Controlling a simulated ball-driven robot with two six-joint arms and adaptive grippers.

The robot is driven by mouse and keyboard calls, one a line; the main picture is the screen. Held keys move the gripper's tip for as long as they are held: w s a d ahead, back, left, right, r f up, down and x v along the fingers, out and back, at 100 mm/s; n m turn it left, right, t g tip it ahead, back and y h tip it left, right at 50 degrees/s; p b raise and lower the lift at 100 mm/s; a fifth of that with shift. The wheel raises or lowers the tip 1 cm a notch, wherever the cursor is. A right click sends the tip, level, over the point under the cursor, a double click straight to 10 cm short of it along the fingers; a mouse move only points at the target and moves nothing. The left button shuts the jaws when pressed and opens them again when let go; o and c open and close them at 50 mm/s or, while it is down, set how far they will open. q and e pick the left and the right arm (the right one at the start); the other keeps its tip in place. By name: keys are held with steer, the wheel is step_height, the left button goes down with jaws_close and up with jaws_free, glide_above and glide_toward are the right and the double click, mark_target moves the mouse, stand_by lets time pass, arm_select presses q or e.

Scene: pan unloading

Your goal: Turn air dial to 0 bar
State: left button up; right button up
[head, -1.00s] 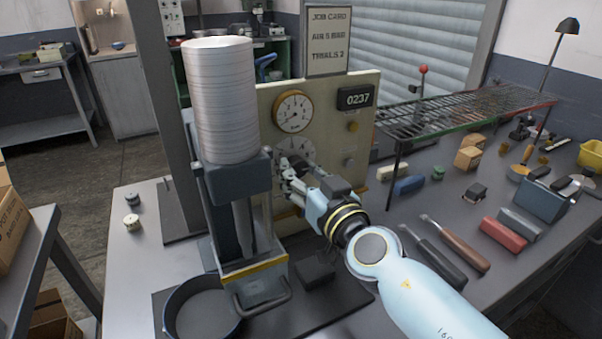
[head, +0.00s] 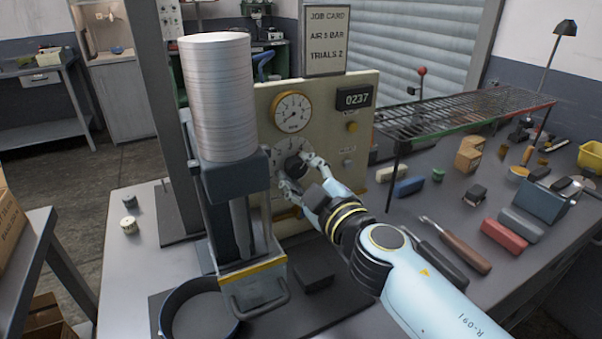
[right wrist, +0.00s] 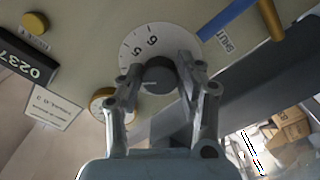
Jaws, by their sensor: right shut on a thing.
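The air dial is a white numbered disc (head: 281,146) with a dark knob (head: 296,165) at its middle, on the cream panel under the round pressure gauge (head: 292,111). In the right wrist view the disc (right wrist: 137,40) shows 5 and 6, and the dark knob (right wrist: 158,75) sits between my fingers. My right gripper (head: 299,171) is shut on the knob, one finger on each side. It also shows in the right wrist view (right wrist: 160,72). The gripper hides part of the disc, so its setting cannot be read fully. My left gripper is not in view.
The counter (head: 355,98) reads 0237. A tall stack of discs (head: 218,100) stands left of the dial on the press. A round pan (head: 165,325) lies below. A wire rack (head: 450,118) and loose tools fill the right bench.

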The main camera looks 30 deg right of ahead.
steer(key=n, duration=0.4)
steer(key=shift+n, duration=0.3)
steer(key=n, duration=0.3)
steer(key=shift+r+n, duration=0.1)
steer(key=shift+n, duration=0.3)
steer(key=n, duration=1.2)
steer(key=shift+a+n+p, duration=0.1)
steer(key=shift+n+p, duration=0.2)
steer(key=shift+p, duration=0.05)
steer(key=n, duration=0.3)
steer(key=shift+n, duration=0.4)
steer(key=n, duration=0.4)
steer(key=shift+a, duration=0.1)
steer(key=shift+n+p, duration=0.3)
steer(key=shift+n, duration=1.7)
